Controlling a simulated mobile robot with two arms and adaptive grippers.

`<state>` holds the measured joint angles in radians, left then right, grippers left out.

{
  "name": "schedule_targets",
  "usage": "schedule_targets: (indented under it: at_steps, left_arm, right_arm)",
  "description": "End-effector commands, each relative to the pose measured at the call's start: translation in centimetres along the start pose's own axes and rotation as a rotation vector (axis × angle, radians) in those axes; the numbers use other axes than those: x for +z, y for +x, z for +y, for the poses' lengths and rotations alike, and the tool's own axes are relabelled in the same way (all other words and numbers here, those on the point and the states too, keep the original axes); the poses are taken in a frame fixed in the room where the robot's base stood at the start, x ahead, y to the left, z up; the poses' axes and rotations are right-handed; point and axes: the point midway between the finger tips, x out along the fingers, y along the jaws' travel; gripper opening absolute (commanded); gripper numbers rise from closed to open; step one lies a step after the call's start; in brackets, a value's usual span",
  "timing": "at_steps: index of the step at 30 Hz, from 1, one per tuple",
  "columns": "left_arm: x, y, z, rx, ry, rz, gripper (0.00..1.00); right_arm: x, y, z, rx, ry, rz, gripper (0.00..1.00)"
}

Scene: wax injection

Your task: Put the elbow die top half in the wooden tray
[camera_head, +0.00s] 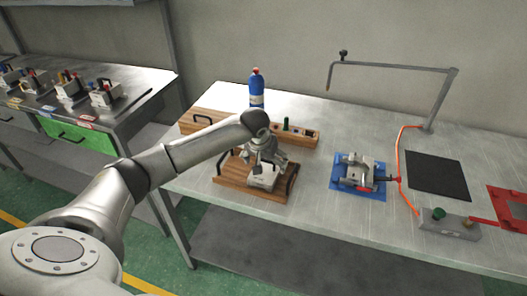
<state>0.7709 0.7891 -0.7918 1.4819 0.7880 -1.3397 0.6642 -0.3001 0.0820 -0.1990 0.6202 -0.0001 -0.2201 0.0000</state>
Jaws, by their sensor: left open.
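The wooden tray (233,196), brown with dark handles, lies near the front left edge of the metal table. A pale metal block (262,180) sits in it; it looks like a die half, but it is too small to tell whether it is the elbow die top half. My left gripper (264,163) points down over the tray, directly above the block. It is open; whether its fingers touch the block cannot be told. Another grey metal die part (357,170) with clamps sits on a blue mat (343,190) to the right. My right gripper is out of view.
Behind the tray are a blue bottle (257,92) and a wooden rack (300,134). To the right are a black mat (437,176), a bent metal stand (442,100) with an orange hose, and a grey box (445,226). A side bench (60,115) holds several similar dies.

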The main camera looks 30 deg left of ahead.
Motion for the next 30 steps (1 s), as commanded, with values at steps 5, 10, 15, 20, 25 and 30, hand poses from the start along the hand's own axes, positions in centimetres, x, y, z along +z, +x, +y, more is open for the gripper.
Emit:
schedule_targets:
  at_steps: [5, 10, 15, 20, 25, 30]
  left_arm:
    - [-0.1, -3.8, 0.0, 0.002, 0.000, 0.004, 0.95]
    - [-0.1, -6.7, 0.0, 0.001, 0.000, 0.003, 0.95]
    - [-0.1, -8.3, 0.0, 0.001, -0.001, 0.001, 0.95]
    - [0.0, -8.7, 0.0, 0.001, -0.001, -0.001, 0.95]
    - [0.0, -8.7, 0.0, 0.001, -0.001, -0.001, 0.95]
    - [1.1, -7.8, 1.0, 0.011, 0.031, -0.008, 0.95]
  right_arm:
    - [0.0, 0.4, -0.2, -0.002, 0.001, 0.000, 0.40]
    - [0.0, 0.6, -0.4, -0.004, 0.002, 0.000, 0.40]
    - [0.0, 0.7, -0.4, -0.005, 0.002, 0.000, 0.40]
    - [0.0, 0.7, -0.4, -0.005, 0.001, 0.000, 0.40]
    - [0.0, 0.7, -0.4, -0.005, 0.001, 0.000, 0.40]
    - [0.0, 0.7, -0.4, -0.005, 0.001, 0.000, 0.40]
